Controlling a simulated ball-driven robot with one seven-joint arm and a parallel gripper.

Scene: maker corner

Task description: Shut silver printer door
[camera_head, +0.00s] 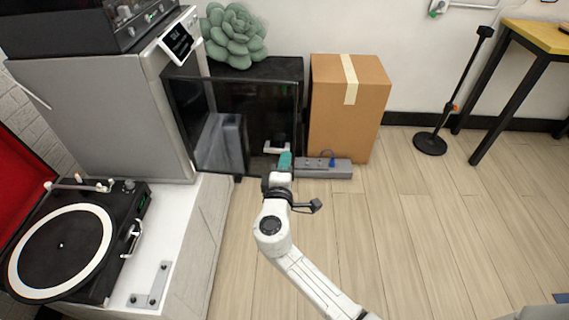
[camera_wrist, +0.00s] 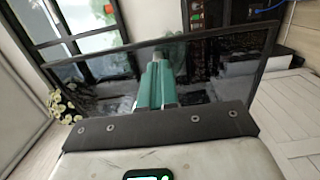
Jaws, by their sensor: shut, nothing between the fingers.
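The silver printer (camera_head: 105,115) stands on the white cabinet at the left of the head view. Its dark-framed glass door (camera_head: 225,95) stands open, out to the right of the printer's front. A pale handle (camera_head: 272,148) shows near the door's right end. My gripper (camera_head: 285,158) has teal fingers and is shut and empty, by the lower right part of the door. In the wrist view the glass door (camera_wrist: 225,75) spans the picture, and my gripper's fingertips (camera_wrist: 160,60) point at its pane. I cannot tell whether they touch it.
A black cabinet (camera_head: 262,68) with a green succulent (camera_head: 233,36) on top stands behind the door. A cardboard box (camera_head: 345,110) and a low grey object (camera_head: 325,168) are right of it. A turntable (camera_head: 65,245) sits on the white cabinet (camera_head: 205,225).

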